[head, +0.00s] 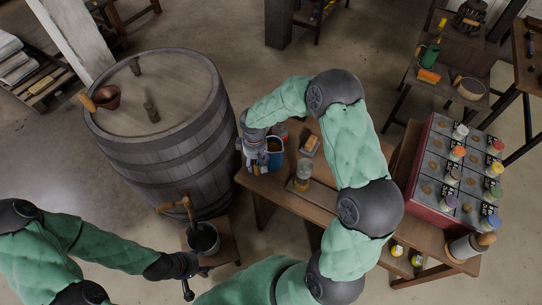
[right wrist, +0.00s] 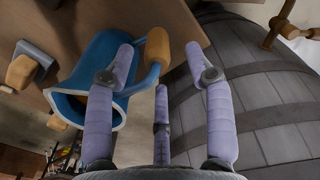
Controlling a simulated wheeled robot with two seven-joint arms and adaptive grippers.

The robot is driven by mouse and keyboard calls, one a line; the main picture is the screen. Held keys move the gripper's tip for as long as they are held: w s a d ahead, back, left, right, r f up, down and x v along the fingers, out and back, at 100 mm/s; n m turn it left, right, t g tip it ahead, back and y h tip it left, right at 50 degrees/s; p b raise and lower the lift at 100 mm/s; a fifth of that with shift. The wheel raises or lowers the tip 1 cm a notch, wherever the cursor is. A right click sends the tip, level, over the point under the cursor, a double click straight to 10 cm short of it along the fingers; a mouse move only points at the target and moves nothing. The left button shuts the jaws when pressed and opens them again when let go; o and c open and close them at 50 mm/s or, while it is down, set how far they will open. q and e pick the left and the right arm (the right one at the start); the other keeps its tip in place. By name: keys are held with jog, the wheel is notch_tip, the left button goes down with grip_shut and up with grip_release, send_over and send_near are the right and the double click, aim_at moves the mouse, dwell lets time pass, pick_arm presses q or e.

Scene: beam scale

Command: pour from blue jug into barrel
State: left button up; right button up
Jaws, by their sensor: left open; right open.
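The blue jug (head: 275,146) stands on the wooden bench, right of the large grey wooden barrel (head: 165,135). It also shows in the right wrist view (right wrist: 88,62), with its open mouth toward the lower left. My right gripper (head: 257,160) is open beside the jug. My left gripper (head: 190,280) is open and empty, low at the left.
A dark bucket (head: 203,238) stands below the barrel's wooden tap (head: 180,204). A glass jar (head: 303,175) and a small brown block (head: 310,144) are on the bench near the jug. A crate of several capped jars (head: 415,190) stands at the right.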

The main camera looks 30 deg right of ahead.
jog(key=f, duration=0.2)
jog(key=f+b, duration=0.1)
jog(key=f, duration=0.1)
jog(key=shift+d+f, duration=0.2)
jog(key=shift+f, duration=0.2)
grip_shut()
jog(key=shift+w+r, duration=0.1)
jog(key=shift+r, duration=0.05)
jog(key=shift+r, duration=0.1)
